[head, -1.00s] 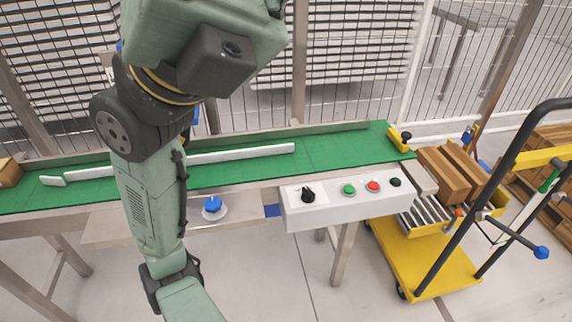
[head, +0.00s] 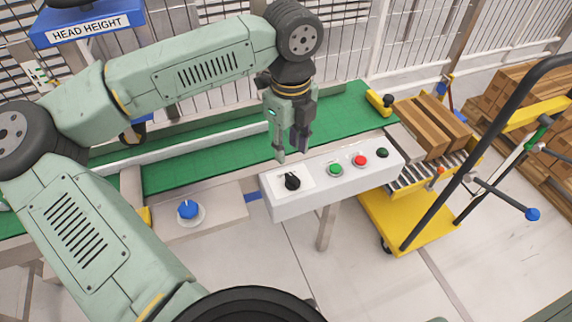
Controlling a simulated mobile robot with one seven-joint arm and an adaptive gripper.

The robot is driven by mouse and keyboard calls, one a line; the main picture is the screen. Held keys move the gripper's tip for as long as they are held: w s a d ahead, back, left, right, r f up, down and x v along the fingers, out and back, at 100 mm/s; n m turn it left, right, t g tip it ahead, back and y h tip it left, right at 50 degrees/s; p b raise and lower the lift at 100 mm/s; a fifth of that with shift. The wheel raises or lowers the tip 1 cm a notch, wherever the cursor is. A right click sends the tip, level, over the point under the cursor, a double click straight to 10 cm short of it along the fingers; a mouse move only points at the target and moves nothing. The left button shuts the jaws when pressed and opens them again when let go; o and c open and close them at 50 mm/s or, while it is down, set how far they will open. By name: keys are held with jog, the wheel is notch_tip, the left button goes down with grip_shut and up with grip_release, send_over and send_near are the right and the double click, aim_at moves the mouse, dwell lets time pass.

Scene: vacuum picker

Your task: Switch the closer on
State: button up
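A white control box (head: 318,192) stands at the front edge of the green conveyor. It carries a black rotary knob (head: 292,181) on a white plate, a green button (head: 335,169), a red button (head: 360,160) and a dark button (head: 382,152). No label naming the closer is readable on it. My gripper (head: 291,154) points down just above and behind the knob end of the box. Its fingers are apart with nothing seen between them. Whether a fingertip touches the box cannot be told.
A blue dial (head: 187,209) sits on a ledge left of the box. The green conveyor (head: 180,174) runs behind, with a white guide rail. A blue frame marked HEAD HEIGHT (head: 85,28) is at upper left. A yellow cart (head: 405,222) and cartons (head: 432,125) are at right.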

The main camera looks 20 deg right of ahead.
aim_at(289, 174)
notch_tip(289, 174, down, 8)
jog(key=shift+f+p, duration=0.15)
jog(key=shift+p, duration=0.4)
jog(key=shift+c, duration=0.5)
grip_shut()
